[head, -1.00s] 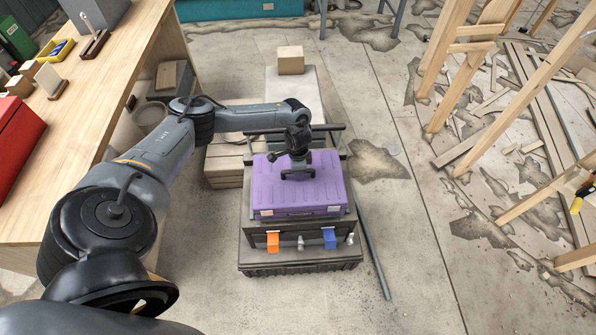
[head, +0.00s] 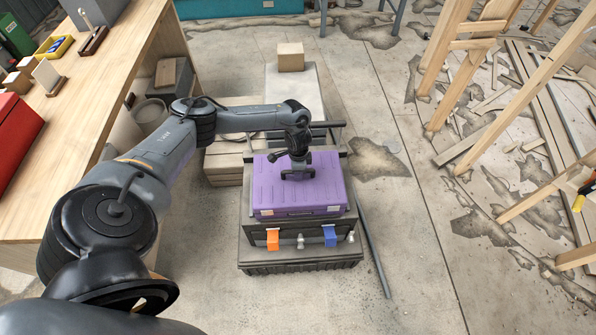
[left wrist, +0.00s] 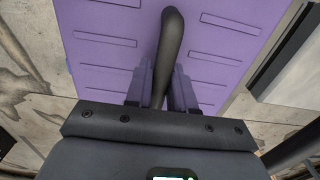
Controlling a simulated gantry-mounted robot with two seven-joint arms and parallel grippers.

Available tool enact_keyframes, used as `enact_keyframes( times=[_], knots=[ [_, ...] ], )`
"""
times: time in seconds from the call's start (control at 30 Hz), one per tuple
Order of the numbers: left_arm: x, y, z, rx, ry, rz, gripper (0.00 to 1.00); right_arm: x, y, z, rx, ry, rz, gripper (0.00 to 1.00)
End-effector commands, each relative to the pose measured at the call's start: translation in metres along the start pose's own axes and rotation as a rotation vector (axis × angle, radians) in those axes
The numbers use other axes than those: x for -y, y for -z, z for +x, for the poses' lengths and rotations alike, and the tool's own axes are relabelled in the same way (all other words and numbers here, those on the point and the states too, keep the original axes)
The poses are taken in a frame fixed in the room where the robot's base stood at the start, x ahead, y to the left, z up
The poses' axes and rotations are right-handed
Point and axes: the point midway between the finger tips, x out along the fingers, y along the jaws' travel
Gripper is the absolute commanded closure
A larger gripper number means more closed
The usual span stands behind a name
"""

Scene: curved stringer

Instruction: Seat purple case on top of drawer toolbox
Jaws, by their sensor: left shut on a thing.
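The purple case (head: 275,194) lies flat over the dark drawer toolbox (head: 275,264), which has an orange and a blue latch on its front. The case's lower edge looks to be at the toolbox top; I cannot tell whether it is fully seated. My left gripper (head: 297,174) is over the middle of the case, shut on its dark handle. In the left wrist view, the gripper (left wrist: 164,95) has the curved handle (left wrist: 172,40) between its fingers, with the ribbed purple lid (left wrist: 110,45) below. My right gripper is not in view.
A wooden workbench (head: 110,100) runs along the left. Stacked boards (head: 224,160) and a pale slab with a wooden block (head: 290,57) lie behind the toolbox. A grey pipe (head: 372,250) lies to its right. Wooden framing (head: 480,60) stands at the right. Floor between is clear.

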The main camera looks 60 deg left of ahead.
Motion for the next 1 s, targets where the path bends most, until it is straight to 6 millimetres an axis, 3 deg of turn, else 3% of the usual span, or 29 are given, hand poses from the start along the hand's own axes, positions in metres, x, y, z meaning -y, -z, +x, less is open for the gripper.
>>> enact_keyframes(
  times=[0.07, 0.1, 0.3, 0.67, 1.0],
  knots=[
    [0.001, 0.001, 0.000, -0.004, 0.002, -0.001, 1.00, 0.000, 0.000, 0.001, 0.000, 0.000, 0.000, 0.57],
    [0.001, 0.001, 0.000, -0.004, 0.002, -0.001, 0.75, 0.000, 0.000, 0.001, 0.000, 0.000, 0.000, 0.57],
    [0.001, 0.001, 0.000, -0.002, 0.001, -0.001, 0.47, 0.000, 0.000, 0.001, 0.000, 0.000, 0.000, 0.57],
    [0.000, 0.000, -0.002, 0.001, -0.001, 0.000, 0.47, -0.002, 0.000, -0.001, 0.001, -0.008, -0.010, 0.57],
    [0.001, 0.001, -0.052, -0.003, 0.001, 0.000, 0.47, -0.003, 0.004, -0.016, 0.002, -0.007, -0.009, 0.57]
  ],
)
